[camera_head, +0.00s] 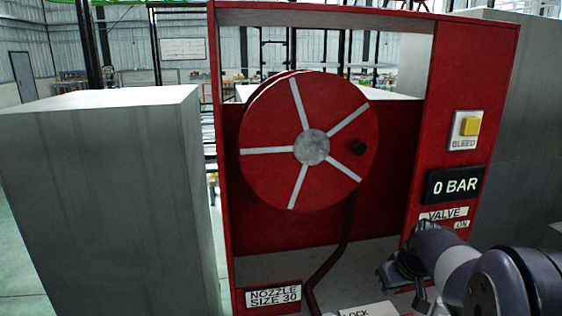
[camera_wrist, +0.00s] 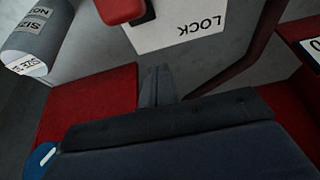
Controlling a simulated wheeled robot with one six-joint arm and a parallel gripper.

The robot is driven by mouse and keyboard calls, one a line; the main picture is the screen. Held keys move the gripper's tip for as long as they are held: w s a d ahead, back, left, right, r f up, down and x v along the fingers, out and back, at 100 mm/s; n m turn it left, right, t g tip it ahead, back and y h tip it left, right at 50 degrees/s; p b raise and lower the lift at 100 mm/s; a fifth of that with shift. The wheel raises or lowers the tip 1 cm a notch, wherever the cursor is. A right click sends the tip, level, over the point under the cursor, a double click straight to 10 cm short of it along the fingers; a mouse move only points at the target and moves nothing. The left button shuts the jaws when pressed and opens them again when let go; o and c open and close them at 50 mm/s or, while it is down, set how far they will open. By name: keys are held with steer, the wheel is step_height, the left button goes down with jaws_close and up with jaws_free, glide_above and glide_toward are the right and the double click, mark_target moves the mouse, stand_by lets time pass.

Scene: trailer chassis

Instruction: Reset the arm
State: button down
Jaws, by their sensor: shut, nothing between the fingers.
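My arm enters at the lower right of the head view, and my gripper (camera_head: 408,280) is low in front of the red cabinet, below the VALVE label. In the wrist view my gripper (camera_wrist: 158,85) shows its two fingers together, shut and empty. The fingertips point toward a white LOCK plate (camera_wrist: 175,35), which appears upside down there. I cannot tell how far apart they are. The LOCK plate also shows at the bottom edge of the head view (camera_head: 368,311).
A yellow BLEED button (camera_head: 470,126) and a 0 BAR display (camera_head: 455,186) are at right. A red handle (camera_wrist: 118,10) and grey labelled cylinder (camera_wrist: 40,38) are near my gripper.

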steer(key=shift+w+a+f+g+p, duration=0.1)
steer(key=shift+w+g+p, duration=0.55)
steer(key=shift+p, duration=0.8)
steer(key=shift+f+g+p, duration=0.25)
steer(key=shift+g+p, duration=0.1)
steer(key=shift+w, duration=0.1)
steer(key=shift+f+b, duration=0.1)
steer(key=shift+b, duration=0.35)
